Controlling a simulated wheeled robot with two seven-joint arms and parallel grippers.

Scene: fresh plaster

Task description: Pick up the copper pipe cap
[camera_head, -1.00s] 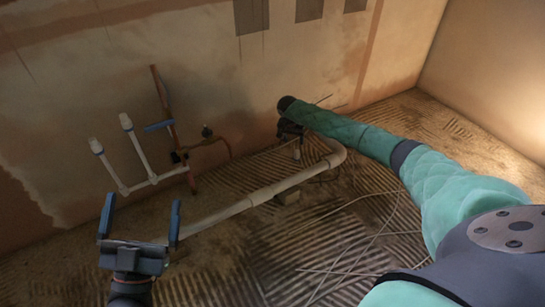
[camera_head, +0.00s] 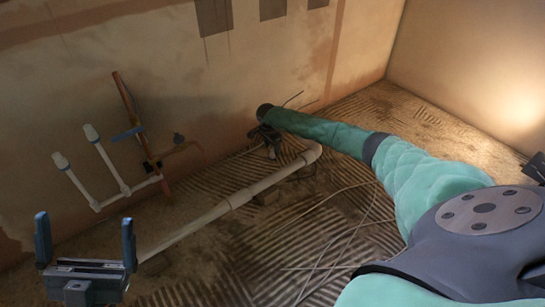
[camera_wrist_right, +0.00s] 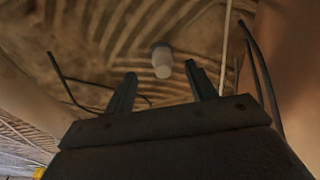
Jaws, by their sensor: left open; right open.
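I cannot clearly make out a copper pipe cap in either view. Copper pipe (camera_head: 137,125) stands at the wall in the head view, with a small dark fitting (camera_head: 179,138) beside it, too small to identify. My left gripper (camera_head: 86,238) is open and empty at the lower left, in front of the pipes. My right gripper (camera_head: 267,138) is at the far end of my teal arm, small and dark above the floor. The right wrist view shows its open fingers (camera_wrist_right: 160,90) with nothing between them. A pale cylinder (camera_wrist_right: 162,61) shows beyond the fingertips, apart from them.
White pipes (camera_head: 110,170) with upright ends stand beside the copper pipe. A long pale pipe (camera_head: 235,200) runs low across the floor and bends near my right gripper. Thin wires (camera_head: 335,225) lie on the ridged floor. A dark object (camera_head: 537,168) shows at the right edge.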

